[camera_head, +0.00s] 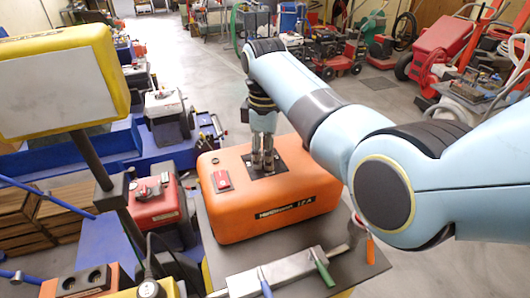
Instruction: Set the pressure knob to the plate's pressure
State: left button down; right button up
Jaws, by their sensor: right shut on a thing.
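An orange machine housing (265,211) stands on a dark-topped stand. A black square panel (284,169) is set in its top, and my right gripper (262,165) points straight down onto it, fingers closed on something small. What they hold is hidden by the fingers; it sits where a knob could be, but its shape and setting cannot be seen. A pale plate (57,93) on a yellow box at upper left shows no legible marking. My left gripper is not in view.
A grey bar with green and blue-handled tools (323,273) lies in front. Several machines stand left; red carts (446,47) stand back right. Grey floor (190,60) is open behind.

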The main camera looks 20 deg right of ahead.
jog(key=shift+m, duration=0.3)
jog(key=m, duration=0.9)
dwell(0.3)
dwell(0.3)
